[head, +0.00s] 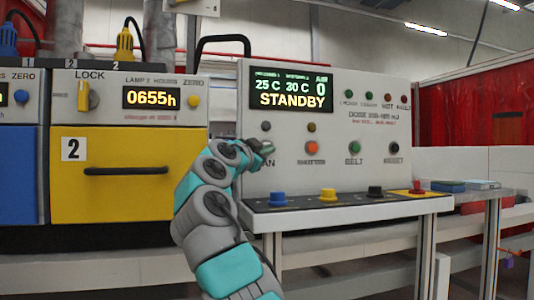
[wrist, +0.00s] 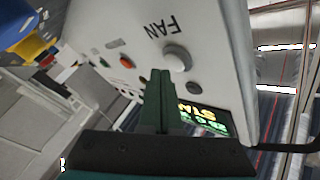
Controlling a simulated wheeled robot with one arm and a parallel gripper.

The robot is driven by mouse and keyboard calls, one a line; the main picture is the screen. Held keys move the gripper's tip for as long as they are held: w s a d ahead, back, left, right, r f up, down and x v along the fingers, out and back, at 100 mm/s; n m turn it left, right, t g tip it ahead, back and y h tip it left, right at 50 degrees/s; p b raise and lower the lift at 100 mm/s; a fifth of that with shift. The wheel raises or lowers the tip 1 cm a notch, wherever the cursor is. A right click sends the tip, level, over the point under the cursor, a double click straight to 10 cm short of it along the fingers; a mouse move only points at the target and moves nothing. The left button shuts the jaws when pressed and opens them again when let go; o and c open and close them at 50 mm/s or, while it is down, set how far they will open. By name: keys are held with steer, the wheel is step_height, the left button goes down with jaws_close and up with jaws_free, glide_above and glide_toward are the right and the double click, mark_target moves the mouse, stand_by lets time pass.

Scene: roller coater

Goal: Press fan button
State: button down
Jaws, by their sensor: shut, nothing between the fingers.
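The fan button is a round, pale grey button (wrist: 177,59) below an upside-down FAN label in the wrist view. My gripper (wrist: 161,73) is shut and empty, its dark green fingertips beside the button's lower left edge. I cannot tell whether they touch it. In the head view my gripper (head: 265,147) is at the left of the control panel (head: 300,180), and my arm and gripper hide the fan button and part of its label.
An orange button (head: 311,148), a green belt button (head: 354,147) and a black reset button (head: 393,147) are to the right. A ledge below carries coloured buttons, including a blue one (head: 278,198). A yellow lamp unit (head: 128,160) with a handle stands left.

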steer(key=shift+s, duration=0.15)
steer(key=s+b, duration=0.1)
steer(key=s+d+b, duration=0.1)
steer(key=s+b, duration=0.2)
steer(key=shift+s+d+b, duration=0.3)
steer(key=shift+s, duration=0.05)
stand_by(0.9)
